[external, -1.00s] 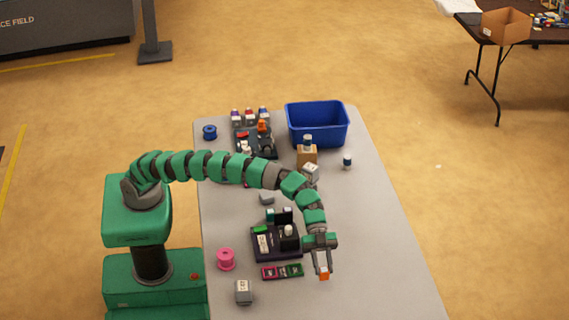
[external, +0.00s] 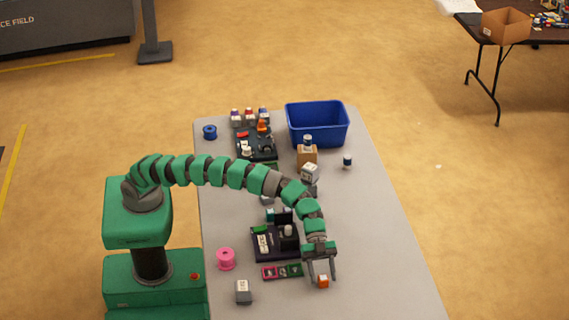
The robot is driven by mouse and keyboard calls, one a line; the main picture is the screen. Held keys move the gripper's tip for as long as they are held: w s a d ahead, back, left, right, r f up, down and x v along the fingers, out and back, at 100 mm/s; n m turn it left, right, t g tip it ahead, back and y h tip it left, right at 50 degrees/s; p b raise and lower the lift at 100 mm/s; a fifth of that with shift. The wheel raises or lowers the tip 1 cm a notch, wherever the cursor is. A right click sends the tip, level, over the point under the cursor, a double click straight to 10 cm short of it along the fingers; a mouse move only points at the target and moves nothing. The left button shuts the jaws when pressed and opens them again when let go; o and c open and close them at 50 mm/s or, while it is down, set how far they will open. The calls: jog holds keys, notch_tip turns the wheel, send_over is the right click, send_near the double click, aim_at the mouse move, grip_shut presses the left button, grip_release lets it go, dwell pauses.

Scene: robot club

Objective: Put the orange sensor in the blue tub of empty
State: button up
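The orange sensor (external: 323,281), a small orange block with a pale side, is at the near right part of the table. My gripper (external: 322,279) is over it, its two fingers spread wide on either side with visible gaps. The gripper looks open, and the sensor seems to rest on the table between the fingertips. The blue tub (external: 290,122) stands at the far end of the table, well away from the gripper. Its visible inside looks empty.
A dark tray (external: 262,254) with parts and a small strip of coloured blocks (external: 269,272) lie left of the gripper. A pink spool (external: 226,259) and grey block (external: 243,292) are farther left. A cardboard box (external: 307,156) stands before the tub. The table's right side is mostly clear.

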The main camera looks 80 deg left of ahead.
jog(key=shift+r, duration=0.15)
jog(key=p+v, duration=0.1)
jog(key=v, duration=0.9)
jog(key=shift+a+r, duration=0.1)
jog(key=shift+a, duration=0.05)
jog(key=shift+v, duration=0.75)
jog(key=shift+a, duration=0.1)
